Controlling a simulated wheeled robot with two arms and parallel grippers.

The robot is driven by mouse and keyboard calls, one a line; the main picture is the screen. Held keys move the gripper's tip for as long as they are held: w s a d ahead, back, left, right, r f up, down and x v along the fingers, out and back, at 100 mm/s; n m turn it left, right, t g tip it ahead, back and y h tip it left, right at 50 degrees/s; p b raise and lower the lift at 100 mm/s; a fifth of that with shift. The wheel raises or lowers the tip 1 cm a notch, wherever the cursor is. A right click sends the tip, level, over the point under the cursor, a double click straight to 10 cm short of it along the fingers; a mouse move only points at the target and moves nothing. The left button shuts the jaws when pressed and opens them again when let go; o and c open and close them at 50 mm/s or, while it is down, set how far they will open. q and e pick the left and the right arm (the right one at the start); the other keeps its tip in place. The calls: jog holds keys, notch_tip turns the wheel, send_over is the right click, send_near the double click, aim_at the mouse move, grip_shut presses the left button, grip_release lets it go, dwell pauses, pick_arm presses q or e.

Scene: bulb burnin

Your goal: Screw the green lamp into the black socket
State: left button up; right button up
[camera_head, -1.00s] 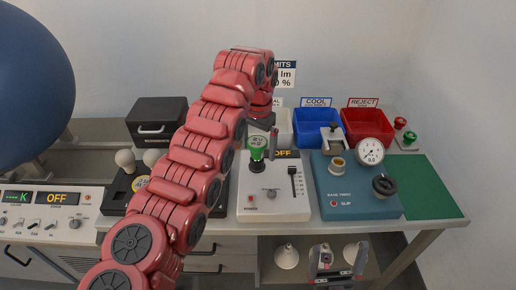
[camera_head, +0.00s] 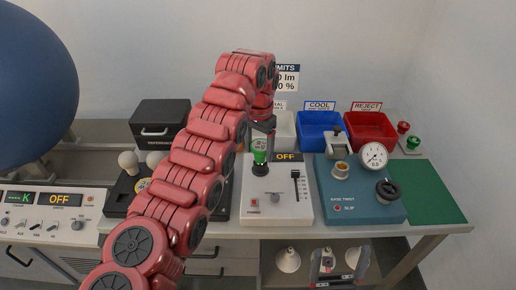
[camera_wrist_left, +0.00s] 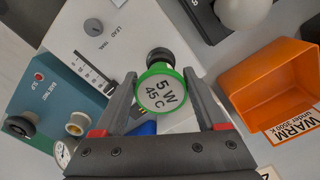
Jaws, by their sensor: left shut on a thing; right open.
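The green lamp (camera_head: 260,148) stands upright over the black socket (camera_head: 260,170) on the white test box in the head view. In the left wrist view, the lamp (camera_wrist_left: 158,92) shows a green rim and a white face reading 5 W 45 C, with the black socket (camera_wrist_left: 159,57) just behind it. My left gripper (camera_wrist_left: 160,98) is shut on the lamp from above. The lamp's base is hidden, so I cannot tell how deep it sits. My right gripper (camera_head: 336,262) is open and empty, low in front of the bench.
The white box (camera_head: 290,207) has a slider and an OFF display. A teal base twist tester (camera_head: 345,201) with a gauge stands right of it. Blue (camera_head: 316,134) and red (camera_head: 369,133) bins stand behind. An orange bin (camera_wrist_left: 272,88) is close in the left wrist view. The green mat (camera_head: 430,190) is clear.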

pick_arm(q)
jog(key=shift+s+d+r+m+p, duration=0.1)
jog(key=shift+s+d+m+p, duration=0.2)
jog(key=shift+d+m, duration=0.3)
jog(key=m+p, duration=0.2)
jog(key=m, duration=0.1)
jog(key=m+p, duration=0.2)
jog(key=m, duration=0.1)
jog(key=m+p, duration=0.2)
jog(key=m, duration=0.1)
jog(key=shift+w+d, duration=0.25)
jog(key=shift+w, duration=0.1)
jog(key=m+p, duration=0.1)
jog(key=m, duration=0.2)
jog(key=shift+d, duration=0.1)
jog(key=m, duration=0.3)
jog(key=shift+w+m, duration=0.1)
jog(key=shift+m, duration=0.2)
jog(key=m, duration=0.3)
jog(key=m+p, duration=0.1)
jog(key=shift+w+a+m, duration=0.1)
jog(key=shift+a+m, duration=0.15)
jog(key=shift+m, duration=0.05)
jog(key=shift+w+a+r+m, duration=0.1)
jog(key=shift+w+a+m, duration=0.15)
jog(key=shift+m, duration=0.55)
jog(key=shift+w, duration=0.1)
